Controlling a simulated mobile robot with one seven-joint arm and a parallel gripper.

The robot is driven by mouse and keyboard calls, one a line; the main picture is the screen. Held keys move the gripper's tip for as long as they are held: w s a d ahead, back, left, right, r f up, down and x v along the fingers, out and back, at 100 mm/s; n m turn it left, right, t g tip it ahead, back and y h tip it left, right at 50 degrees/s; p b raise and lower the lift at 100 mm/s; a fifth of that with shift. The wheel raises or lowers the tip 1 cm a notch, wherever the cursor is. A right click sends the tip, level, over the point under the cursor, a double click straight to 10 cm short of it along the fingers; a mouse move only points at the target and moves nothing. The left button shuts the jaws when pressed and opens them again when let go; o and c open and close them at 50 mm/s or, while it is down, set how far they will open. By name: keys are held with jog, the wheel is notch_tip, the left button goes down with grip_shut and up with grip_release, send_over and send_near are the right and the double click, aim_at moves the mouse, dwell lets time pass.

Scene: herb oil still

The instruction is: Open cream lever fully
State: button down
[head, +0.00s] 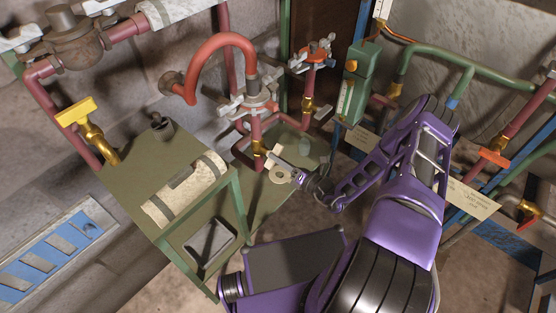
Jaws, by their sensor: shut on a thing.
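The cream lever (272,157) shows as a pale piece beside a brass valve body (258,148) on a red pipe, above the green bench. My gripper (289,173) reaches in from the right on my purple arm and is shut on the lever's end. The fingers hide part of the lever, so its exact angle is hard to tell. A pale round piece (279,175) shows just below the fingers.
The green bench (205,205) carries a cream cylinder (185,190) and a small dark pot (162,125). A yellow lever valve (77,112) stands at left. A red curved pipe (220,40) rises behind. A green box (357,80) and orange-handled valve (493,157) are to the right.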

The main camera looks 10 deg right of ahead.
jog(key=shift+n, duration=5)
jog(key=c, duration=0.8)
grip_release()
jog(key=shift+c, duration=0.2)
jog(key=v, duration=1.7)
jog(key=shift+s+d, duration=0.15)
